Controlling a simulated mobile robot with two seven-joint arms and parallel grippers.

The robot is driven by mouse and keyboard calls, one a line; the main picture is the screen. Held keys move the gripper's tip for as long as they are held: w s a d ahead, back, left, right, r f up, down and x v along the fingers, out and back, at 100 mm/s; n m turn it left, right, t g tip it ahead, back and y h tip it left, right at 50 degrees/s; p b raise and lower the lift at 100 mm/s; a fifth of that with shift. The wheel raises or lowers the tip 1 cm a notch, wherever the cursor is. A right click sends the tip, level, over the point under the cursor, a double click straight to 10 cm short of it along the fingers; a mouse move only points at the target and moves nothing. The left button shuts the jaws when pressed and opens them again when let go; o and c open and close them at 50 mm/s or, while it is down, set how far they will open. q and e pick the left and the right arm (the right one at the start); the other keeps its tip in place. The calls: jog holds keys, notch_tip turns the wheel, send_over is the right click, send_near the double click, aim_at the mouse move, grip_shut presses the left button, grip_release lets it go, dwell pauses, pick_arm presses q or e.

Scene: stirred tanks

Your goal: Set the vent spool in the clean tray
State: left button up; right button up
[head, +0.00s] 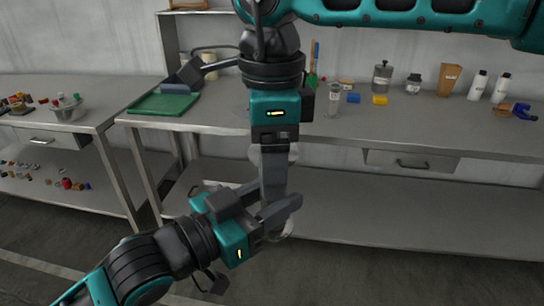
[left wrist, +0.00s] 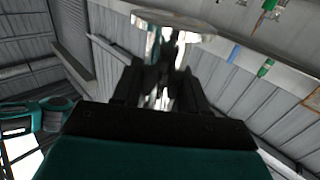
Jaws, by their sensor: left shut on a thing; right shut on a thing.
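The vent spool shows in the head view only as pale shiny metal parts (head: 286,231) around the fingers, mostly hidden by both grippers. In the left wrist view its round shiny flange (left wrist: 172,22) stands beyond the fingers, with bright metal between them. My left gripper (head: 264,207) comes from the lower left and is shut on the spool; its fingers show in the left wrist view (left wrist: 160,85). My right gripper (head: 273,183) points down from above and is also shut on it. A flat green tray (head: 152,110) lies on the bench at the left; I cannot tell whether it is the clean tray.
The grey bench (head: 420,125) runs behind the grippers. A metal bowl (head: 68,108) stands on the left table. The bench's front right is clear.

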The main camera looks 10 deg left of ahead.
jog(key=shift+w, duration=0.1)
jog(key=c, duration=0.4)
pick_arm(q)
jog(key=o, duration=1.3)
pick_arm(e)
jog(key=shift+c, duration=1.1)
